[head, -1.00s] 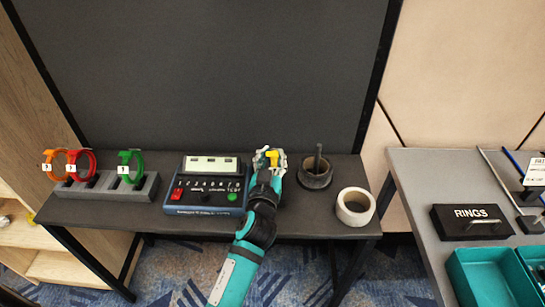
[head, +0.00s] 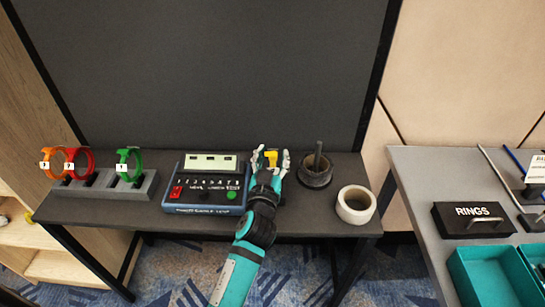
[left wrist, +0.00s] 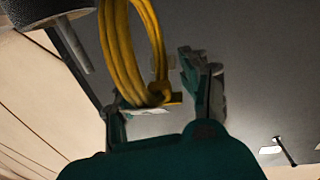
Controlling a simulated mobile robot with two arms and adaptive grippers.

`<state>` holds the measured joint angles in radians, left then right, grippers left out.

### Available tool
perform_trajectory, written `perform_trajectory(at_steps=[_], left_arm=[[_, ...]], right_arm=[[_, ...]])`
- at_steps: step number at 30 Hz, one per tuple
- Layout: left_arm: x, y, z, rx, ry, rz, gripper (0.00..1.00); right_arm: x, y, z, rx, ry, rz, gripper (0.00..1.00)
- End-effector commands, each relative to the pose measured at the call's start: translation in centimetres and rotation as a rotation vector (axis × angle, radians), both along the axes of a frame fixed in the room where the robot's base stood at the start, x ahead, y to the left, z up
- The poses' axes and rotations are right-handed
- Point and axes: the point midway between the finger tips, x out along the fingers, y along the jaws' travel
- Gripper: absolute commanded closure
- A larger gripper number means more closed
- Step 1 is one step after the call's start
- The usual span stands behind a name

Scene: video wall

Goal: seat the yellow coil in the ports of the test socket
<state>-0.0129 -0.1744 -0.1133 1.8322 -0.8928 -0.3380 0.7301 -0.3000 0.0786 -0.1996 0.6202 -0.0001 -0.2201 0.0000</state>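The yellow coil (left wrist: 122,52) is a bundle of loops with a yellow crosspiece, filling the middle of the left wrist view. In the head view only the top yellow part of the coil (head: 271,157) shows between the fingers of my left gripper (head: 270,160); the loops are hidden below. My right gripper is not in view.
A grey rack (head: 105,187) holds orange, red and green rings at the left of the dark table (head: 325,228). A black holder with a peg (head: 316,176) stands close right of my gripper, with a white tape roll (head: 356,206) beyond. A dark panel stands behind.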

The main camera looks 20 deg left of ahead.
Motion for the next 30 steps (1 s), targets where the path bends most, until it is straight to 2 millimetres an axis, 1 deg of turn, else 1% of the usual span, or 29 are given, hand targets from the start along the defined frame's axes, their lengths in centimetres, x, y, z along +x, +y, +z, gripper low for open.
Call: perform_trajectory(at_steps=[1,2,8,11,14,24,27,30], left_arm=[[0.0,0.0,0.0,0.0,0.0,0.0,0.45],[0.0,0.0,0.0,0.0,0.0,0.0,0.43],[0.0,0.0,-0.1,0.001,0.002,0.001,0.43],[0.0,0.1,0.2,0.001,0.001,0.001,0.43],[0.0,0.1,1.3,0.002,-0.004,0.002,0.43],[0.0,0.0,7.7,0.0,-0.005,-0.001,0.43],[0.0,0.0,8.9,-0.001,-0.002,0.0,0.43],[0.0,0.0,9.7,0.0,-0.001,0.0,0.43]], right_arm=[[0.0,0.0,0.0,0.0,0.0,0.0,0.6],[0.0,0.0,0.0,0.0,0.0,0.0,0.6],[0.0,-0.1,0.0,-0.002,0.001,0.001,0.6],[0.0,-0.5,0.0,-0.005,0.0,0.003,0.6],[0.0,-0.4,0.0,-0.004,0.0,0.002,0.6],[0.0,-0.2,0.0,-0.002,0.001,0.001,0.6],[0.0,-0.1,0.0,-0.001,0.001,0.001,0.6],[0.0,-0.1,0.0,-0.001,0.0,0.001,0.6]])
